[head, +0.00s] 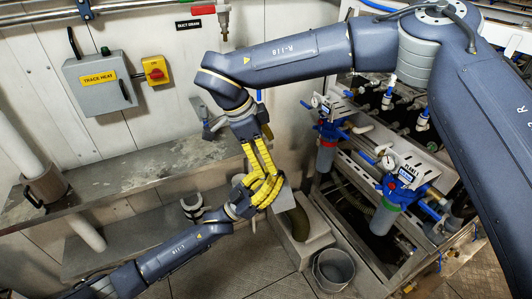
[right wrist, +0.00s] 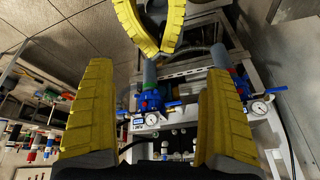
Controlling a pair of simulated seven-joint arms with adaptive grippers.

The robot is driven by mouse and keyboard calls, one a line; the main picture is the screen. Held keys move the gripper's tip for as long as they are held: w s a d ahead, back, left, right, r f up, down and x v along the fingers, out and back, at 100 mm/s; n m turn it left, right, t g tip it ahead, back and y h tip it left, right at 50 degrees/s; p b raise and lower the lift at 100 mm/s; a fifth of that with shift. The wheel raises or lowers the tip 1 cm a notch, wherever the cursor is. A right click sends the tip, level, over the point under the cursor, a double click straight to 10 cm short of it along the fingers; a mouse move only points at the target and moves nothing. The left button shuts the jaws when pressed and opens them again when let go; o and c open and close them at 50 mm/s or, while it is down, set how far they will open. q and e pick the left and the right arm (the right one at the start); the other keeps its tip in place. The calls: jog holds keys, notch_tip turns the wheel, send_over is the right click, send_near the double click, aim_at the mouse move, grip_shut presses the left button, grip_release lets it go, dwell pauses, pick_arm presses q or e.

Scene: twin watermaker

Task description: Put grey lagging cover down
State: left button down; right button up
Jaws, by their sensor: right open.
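A grey piece (head: 284,201) with a flat face shows just right of my left gripper's yellow fingers; it may be the grey lagging cover, partly hidden. My left gripper (head: 268,190) is low in front of the shelves. Its fingers show at the top of the right wrist view (right wrist: 155,50), tips close together; I cannot tell whether they hold the piece. My right gripper (head: 262,172) points down from above, close to the left fingers. In the right wrist view its fingers (right wrist: 158,115) are wide apart with nothing gripped between them.
A worn shelf (head: 140,150) runs along the wall, with a pipe and grey collar (head: 45,187) at left. A pale C-shaped bracket (head: 192,206) is on the lower ledge. A bucket (head: 333,269) stands on the floor. A rack with blue-topped filters (head: 390,198) is at right.

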jog(key=d+f+n, duration=0.1)
jog(key=f, duration=0.2)
jog(key=w+d+f+n, duration=0.1)
jog(key=f, duration=0.3)
jog(key=d+f, duration=0.2)
jog(key=f, duration=0.2)
jog(key=shift+w+d+n, duration=0.1)
jog(key=shift+w+n, duration=0.25)
jog(key=shift+n, duration=0.05)
jog(key=shift+c, duration=0.2)
pick_arm(q)
jog(key=shift+r, duration=0.1)
pick_arm(e)
jog(key=c, duration=1.5)
pick_arm(q)
jog(key=c, duration=1.9)
grip_release()
pick_arm(e)
jog(key=shift+c, duration=0.4)
pick_arm(q)
jog(key=o, duration=0.4)
pick_arm(e)
grip_shut()
pick_arm(q)
jog(key=shift+f, duration=0.2)
